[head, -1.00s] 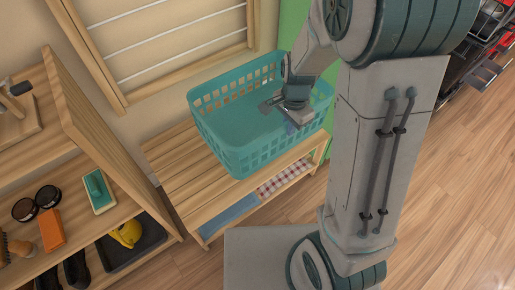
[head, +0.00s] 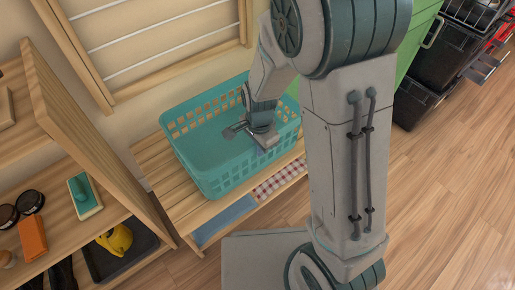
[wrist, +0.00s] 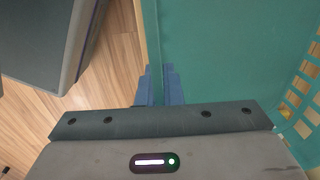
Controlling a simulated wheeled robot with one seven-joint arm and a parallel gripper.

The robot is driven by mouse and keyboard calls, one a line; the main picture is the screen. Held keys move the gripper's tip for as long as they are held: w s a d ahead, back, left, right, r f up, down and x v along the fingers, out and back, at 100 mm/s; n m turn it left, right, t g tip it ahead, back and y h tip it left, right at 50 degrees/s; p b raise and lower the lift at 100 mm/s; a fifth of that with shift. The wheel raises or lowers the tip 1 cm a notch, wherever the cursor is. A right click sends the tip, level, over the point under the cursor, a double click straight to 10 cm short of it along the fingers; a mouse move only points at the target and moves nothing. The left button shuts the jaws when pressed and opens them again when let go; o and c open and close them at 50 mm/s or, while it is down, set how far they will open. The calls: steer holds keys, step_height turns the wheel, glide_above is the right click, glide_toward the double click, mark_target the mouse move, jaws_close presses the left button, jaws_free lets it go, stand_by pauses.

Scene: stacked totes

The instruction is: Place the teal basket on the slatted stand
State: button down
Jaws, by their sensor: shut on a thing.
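The teal basket (head: 215,177), with rows of square holes, is upright over the slatted wooden stand (head: 160,172) in the head view. Its base looks close to or on the slats; I cannot tell whether it touches. Bare slats show to its left. My gripper (head: 261,141) reaches to the basket's near right side and partly hides it. In the wrist view, the blue fingertips (wrist: 159,84) are shut on the basket's wall, with the basket's teal inside (wrist: 230,60) filling the right.
Wooden shelves (head: 110,185) with a teal-topped brush, an orange block and a yellow item stand to the left. A wooden rack (head: 103,88) is on the wall behind. A green panel (head: 412,50) and dark crates are at the right. A folded blue cloth (head: 222,219) lies on the lower shelf.

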steer(key=shift+f, duration=0.1)
steer(key=c, duration=1.6)
jaws_free()
step_height(320, 180, up, 12)
steer(key=p, duration=0.5)
steer(key=shift+s+d, duration=0.15)
steer(key=s+d+r+n, duration=0.6)
steer(key=s+d+n, duration=0.1)
steer(key=s+d+r+n+t, duration=0.1)
steer(key=s+d+r+n, duration=0.2)
steer(key=s+n, duration=0.1)
steer(key=shift+s+d, duration=0.1)
steer(key=shift+d, duration=0.2)
